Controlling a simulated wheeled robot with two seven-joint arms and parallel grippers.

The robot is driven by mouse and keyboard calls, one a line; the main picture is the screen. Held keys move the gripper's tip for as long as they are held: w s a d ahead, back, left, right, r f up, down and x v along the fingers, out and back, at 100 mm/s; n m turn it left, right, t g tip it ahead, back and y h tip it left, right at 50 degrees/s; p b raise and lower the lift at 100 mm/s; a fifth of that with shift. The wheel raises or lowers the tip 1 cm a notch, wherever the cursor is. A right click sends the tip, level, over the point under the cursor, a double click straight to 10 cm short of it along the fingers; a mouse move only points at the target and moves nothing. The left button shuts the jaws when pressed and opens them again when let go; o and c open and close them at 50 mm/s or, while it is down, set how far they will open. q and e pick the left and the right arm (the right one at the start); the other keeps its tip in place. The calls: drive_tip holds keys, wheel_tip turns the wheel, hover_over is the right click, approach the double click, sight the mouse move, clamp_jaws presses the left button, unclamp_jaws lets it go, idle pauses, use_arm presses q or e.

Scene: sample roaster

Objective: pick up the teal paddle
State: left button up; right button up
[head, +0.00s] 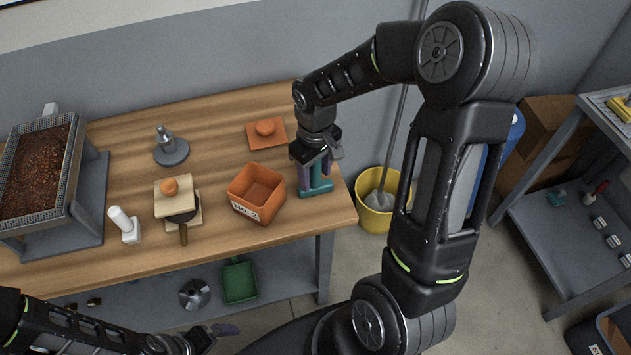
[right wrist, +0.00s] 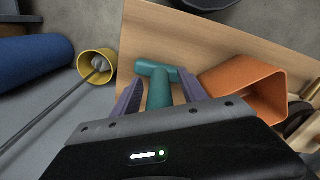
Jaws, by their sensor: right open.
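The teal paddle (head: 319,191) is at the right end of the wooden table, its flat base on the wood and its handle rising from it. In the right wrist view the paddle (right wrist: 158,72) has a T shape, its handle pointing toward the camera. My right gripper (head: 316,174) reaches down over it, open, with purple fingers on both sides of the handle. Contact with the handle cannot be made out. My left gripper (head: 222,330) is low at the front left, below the table edge; its jaw state is unclear.
An orange bin (head: 244,209) stands just left of the paddle. An orange lid with a knob (head: 266,132) lies behind. A yellow bucket (head: 374,221) with a mop is on the floor past the table's right edge. A wooden press (head: 173,195) and a roaster tray (head: 78,150) stand further left.

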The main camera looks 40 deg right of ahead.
drive_tip(key=shift+c, duration=0.2)
clamp_jaws()
idle(0.4)
